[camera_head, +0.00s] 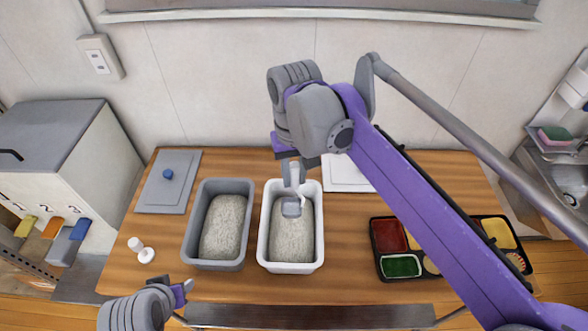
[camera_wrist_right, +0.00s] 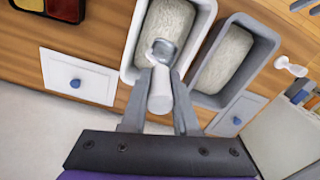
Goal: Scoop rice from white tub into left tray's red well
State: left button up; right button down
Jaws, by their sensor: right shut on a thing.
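The white tub (camera_head: 263,240) holds a bed of pale rice (camera_head: 293,243) and stands at the table's middle. My right gripper (camera_head: 293,188) is above its far part, shut on the white handle of a scoop. The scoop's grey head (camera_head: 291,208) is over the rice inside the tub's outline; whether it touches or holds rice I cannot tell. The wrist view shows the scoop's white handle (camera_wrist_right: 160,95) between the fingers. The left tray (camera_head: 375,235) is black, at the right, with an empty-looking red well (camera_head: 388,235) at its far left. My left gripper (camera_head: 182,292) is at the lower left, its jaws unclear.
A grey tub (camera_head: 187,235) of similar pale grain stands left of the white tub. A second white utensil (camera_head: 140,249) lies left of it. A grey lid (camera_head: 168,190) and white lid (camera_head: 345,174) lie behind. My right arm hides part of the trays.

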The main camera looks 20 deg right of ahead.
aim_at(294, 205)
pick_arm(q)
notch_tip(294, 205, down, 7)
jog(key=s+b, duration=0.2)
jog(key=b, duration=0.3)
jog(key=shift+s+f+g, duration=0.15)
jog(key=shift+s+g, duration=0.15)
pick_arm(e)
notch_tip(294, 205, down, 10)
jog(key=shift+f, duration=0.15)
notch_tip(294, 205, up, 11)
jog(key=p, duration=0.6)
jog(key=shift+w, duration=0.1)
pick_arm(q)
jog(key=w+r, duration=0.3)
jog(key=r, duration=0.5)
jog(key=shift+w+r+t, duration=0.2)
jog(key=shift+r+t, duration=0.05)
jog(key=shift+t, duration=0.15)
pick_arm(e)
jog(key=shift+f, duration=0.15)
pick_arm(q)
jog(key=shift+s, duration=0.15)
pick_arm(e)
jog(key=shift+d, duration=0.1)
